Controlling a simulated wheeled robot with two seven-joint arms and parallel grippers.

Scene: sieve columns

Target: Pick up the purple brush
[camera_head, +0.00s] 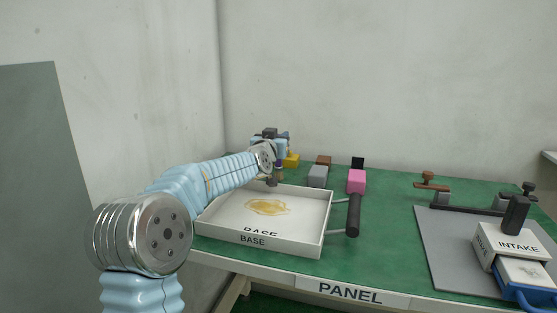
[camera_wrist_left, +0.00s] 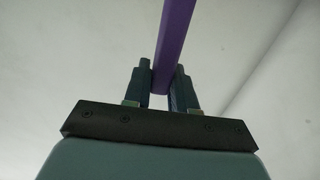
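The purple brush (camera_wrist_left: 174,35) shows in the left wrist view as a long purple handle running up from between the fingers. My left gripper (camera_wrist_left: 162,72) has one dark finger on each side of it and looks shut on the handle. In the head view my left arm reaches over the back of the white BASE tray (camera_head: 268,246). The gripper is small there, and a bit of purple shows by the wrist; the brush's bristle end is hard to make out. My right gripper is not in view.
The tray holds a yellowish patch (camera_head: 267,207) and has a dark handle (camera_head: 353,215). Behind stand yellow (camera_head: 291,160), grey (camera_head: 317,176) and pink (camera_head: 356,181) blocks. A white INTAKE box (camera_head: 508,244) sits on a grey plate (camera_head: 445,248) at right. Green table between is clear.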

